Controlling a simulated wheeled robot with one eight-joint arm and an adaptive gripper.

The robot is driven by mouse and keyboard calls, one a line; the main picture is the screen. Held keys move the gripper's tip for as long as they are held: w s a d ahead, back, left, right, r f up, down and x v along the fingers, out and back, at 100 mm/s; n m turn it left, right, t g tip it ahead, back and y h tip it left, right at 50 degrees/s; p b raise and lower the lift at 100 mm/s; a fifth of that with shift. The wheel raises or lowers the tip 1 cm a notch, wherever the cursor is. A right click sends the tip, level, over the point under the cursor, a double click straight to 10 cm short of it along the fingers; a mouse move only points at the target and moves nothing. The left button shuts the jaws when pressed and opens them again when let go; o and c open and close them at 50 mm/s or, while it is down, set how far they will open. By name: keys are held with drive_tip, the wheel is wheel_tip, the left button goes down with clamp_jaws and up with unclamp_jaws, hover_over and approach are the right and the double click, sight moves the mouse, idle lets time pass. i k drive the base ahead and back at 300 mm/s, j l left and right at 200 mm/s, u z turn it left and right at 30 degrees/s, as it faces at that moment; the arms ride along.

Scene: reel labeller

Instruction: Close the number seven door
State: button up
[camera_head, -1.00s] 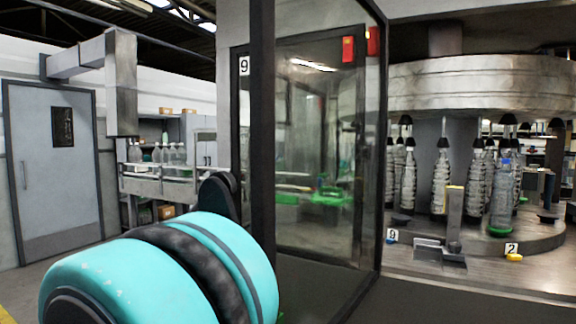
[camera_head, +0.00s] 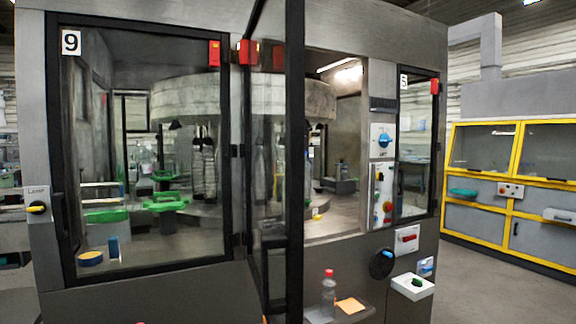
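A glass door in a black frame (camera_head: 294,160) stands swung out toward me in the middle of the machine front. I see it nearly edge-on, and no number is readable on it. The opening (camera_head: 335,150) to its right is uncovered, and the machine's inside shows through it. The door marked 9 (camera_head: 145,150), left of it, looks shut in its frame. A narrow door at the right (camera_head: 418,145), whose label looks like a 5, also looks shut. My gripper is not in view.
A small shelf (camera_head: 325,313) with a bottle (camera_head: 328,290) and an orange piece (camera_head: 350,305) juts out below the opening. Control panels (camera_head: 382,190) and a white box (camera_head: 412,287) sit right of it. Clear floor lies toward the yellow-framed cabinet (camera_head: 515,190).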

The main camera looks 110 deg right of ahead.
sight(293, 240)
drive_tip(key=z, duration=2.05)
drive_tip(key=k+j+z, duration=0.2)
drive_tip(key=z, duration=1.5)
drive_tip(key=i+j+z, duration=0.1)
drive_tip(key=j+z, duration=0.95)
